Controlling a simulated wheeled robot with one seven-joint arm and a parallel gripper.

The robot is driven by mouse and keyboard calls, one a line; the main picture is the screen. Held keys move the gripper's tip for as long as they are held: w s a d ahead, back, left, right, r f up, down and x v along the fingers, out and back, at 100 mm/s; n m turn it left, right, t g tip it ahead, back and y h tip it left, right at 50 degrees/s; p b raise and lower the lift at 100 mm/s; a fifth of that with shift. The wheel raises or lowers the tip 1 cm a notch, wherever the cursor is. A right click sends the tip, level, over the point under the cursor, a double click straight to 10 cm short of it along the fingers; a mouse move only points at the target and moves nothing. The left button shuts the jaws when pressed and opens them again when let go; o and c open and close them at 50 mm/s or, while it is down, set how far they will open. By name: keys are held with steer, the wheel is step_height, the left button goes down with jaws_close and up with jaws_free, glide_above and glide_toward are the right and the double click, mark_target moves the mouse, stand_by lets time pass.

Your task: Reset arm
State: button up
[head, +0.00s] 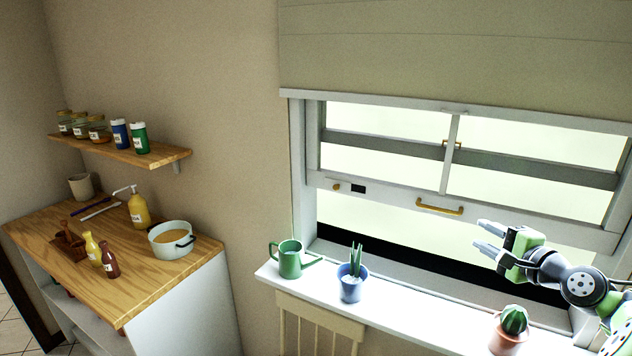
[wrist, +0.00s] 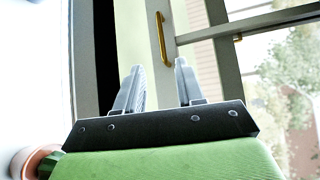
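My gripper (head: 484,237) is at the right of the head view, in front of the window and above the white sill. Its two grey fingers point left and are spread apart with nothing between them. In the wrist view my gripper (wrist: 160,80) also shows parted, empty fingers, with the window's brass handle (wrist: 162,40) beyond them. The handle (head: 439,206) sits on the lower sash rail in the head view, apart from the fingers. The sash is raised, with a dark gap below it.
On the sill (head: 408,313) stand a green watering can (head: 290,262), a blue-potted plant (head: 351,285) and a terracotta-potted cactus (head: 508,335) below my gripper. A wooden counter (head: 150,285) at left holds a white pot (head: 170,238) and several bottles. A shelf (head: 160,156) with jars hangs above.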

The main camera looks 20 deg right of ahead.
steer(key=w+a+f+n+g+y, duration=0.15)
steer(key=w+a+n, duration=0.25)
steer(key=a, duration=0.5)
steer(key=w+a+n+g+y, duration=0.1)
steer(key=w+a+n+g, duration=0.25)
steer(key=a, duration=0.55)
steer(key=s+a+n+g, duration=0.2)
steer(key=a+n, duration=0.2)
steer(key=a, duration=0.8)
steer(key=s+a+f+n+g, duration=0.1)
steer(key=s+a+n, duration=0.3)
steer(key=s, duration=0.7)
steer(key=s+a+f+n+g, duration=0.2)
steer(key=s+a+f+n, duration=0.2)
steer(key=s+a, duration=0.3)
steer(key=s+n+h, duration=0.1)
steer(key=s, duration=0.3)
steer(key=shift+g, duration=0.3)
